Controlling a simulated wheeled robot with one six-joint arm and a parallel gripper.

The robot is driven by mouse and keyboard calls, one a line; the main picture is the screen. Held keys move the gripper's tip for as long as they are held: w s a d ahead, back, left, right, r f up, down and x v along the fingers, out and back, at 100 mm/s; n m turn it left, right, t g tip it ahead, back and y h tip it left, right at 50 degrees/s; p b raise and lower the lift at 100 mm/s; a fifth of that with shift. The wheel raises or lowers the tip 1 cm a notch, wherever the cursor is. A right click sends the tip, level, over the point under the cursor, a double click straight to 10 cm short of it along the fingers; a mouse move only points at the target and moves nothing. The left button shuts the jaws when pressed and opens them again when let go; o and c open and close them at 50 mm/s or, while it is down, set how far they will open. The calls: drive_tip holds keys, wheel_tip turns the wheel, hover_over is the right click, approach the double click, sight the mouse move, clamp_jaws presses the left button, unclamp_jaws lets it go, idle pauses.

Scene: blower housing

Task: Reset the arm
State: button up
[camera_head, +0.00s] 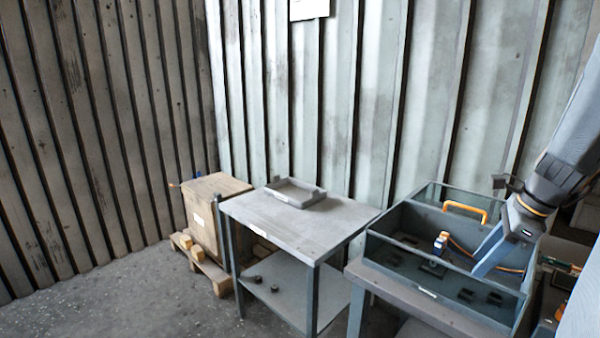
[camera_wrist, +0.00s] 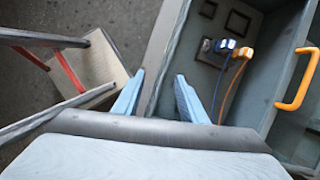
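My arm comes in from the right in the head view, and my gripper (camera_head: 482,268) points down over the right part of an open grey-blue housing (camera_head: 440,292). In the wrist view the two light-blue fingers of my gripper (camera_wrist: 158,92) stand well apart with nothing held between them. The housing's side wall (camera_wrist: 168,70) passes below and between them. Whether a finger touches the housing I cannot tell.
The housing has an orange handle (camera_head: 465,210). Inside are a blue-white connector (camera_head: 441,243), an orange connector (camera_wrist: 244,53) and cables. A grey table (camera_head: 335,228) bears a shallow tray (camera_head: 296,193). A wooden crate (camera_head: 205,220) stands on a pallet at left. Floor at front left is clear.

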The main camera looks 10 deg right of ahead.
drive_tip(key=s+a+f+n+h, duration=0.1)
drive_tip(key=s+a+f+n, duration=0.1)
drive_tip(key=a+n, duration=0.6)
drive_tip(key=s+a+f+n+g+h+b, duration=0.1)
drive_tip(key=s+a+f+n, duration=0.1)
drive_tip(key=a+n, duration=0.7)
drive_tip(key=s+a+f+n, duration=0.2)
drive_tip(key=a+f+n, duration=0.1)
drive_tip(key=a+n, duration=0.5)
drive_tip(key=shift+s+a+n+h+b, duration=0.3)
drive_tip(key=shift+s+a+h+b, duration=0.1)
drive_tip(key=shift+a, duration=0.85)
